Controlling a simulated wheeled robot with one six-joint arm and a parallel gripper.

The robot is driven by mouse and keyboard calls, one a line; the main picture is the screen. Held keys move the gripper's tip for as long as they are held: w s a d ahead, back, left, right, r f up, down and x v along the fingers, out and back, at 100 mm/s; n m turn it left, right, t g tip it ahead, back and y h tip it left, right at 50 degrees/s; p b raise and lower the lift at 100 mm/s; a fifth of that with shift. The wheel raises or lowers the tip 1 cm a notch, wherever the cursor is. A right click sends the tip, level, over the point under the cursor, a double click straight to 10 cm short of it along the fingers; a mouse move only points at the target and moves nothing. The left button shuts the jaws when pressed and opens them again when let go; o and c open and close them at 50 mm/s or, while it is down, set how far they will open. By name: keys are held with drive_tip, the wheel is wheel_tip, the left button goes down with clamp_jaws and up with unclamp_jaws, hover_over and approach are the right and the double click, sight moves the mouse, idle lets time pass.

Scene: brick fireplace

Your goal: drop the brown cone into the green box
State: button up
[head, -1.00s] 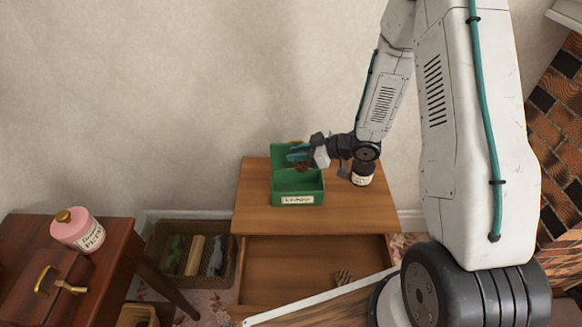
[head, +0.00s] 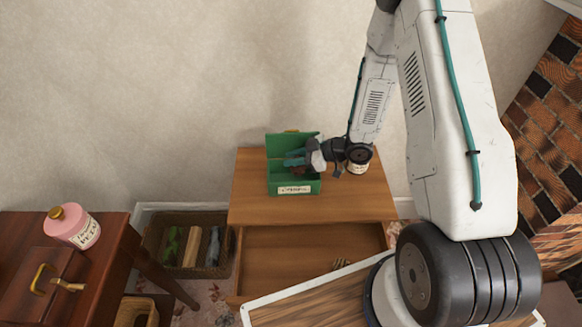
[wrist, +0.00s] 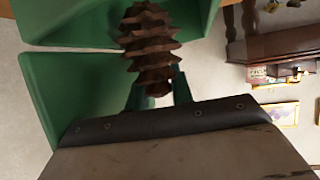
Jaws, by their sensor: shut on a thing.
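The brown cone (wrist: 150,45) is between the teal fingers of my gripper (wrist: 158,92) in the wrist view, and the fingers are shut on it. In the head view my gripper (head: 298,159) is at the green box (head: 293,188), over its opening. The cone is mostly hidden there, with only a bit of brown below the fingers. The box is open with its lid (head: 283,143) raised at the back, and a label is on its front. Green box walls also show around the cone in the wrist view (wrist: 75,95).
The box stands on a wooden cabinet (head: 350,207) with an open drawer (head: 300,255) below. At left are a pink jar (head: 72,226) on a side table and a wicker basket (head: 190,245).

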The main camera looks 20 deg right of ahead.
drive_tip(key=o, duration=1)
drive_tip(key=shift+o, duration=0.2)
drive_tip(key=v, duration=0.7)
drive_tip(key=shift+s+d+r, duration=0.15)
drive_tip(key=shift+s+d, duration=0.1)
drive_tip(key=shift+d, duration=0.05)
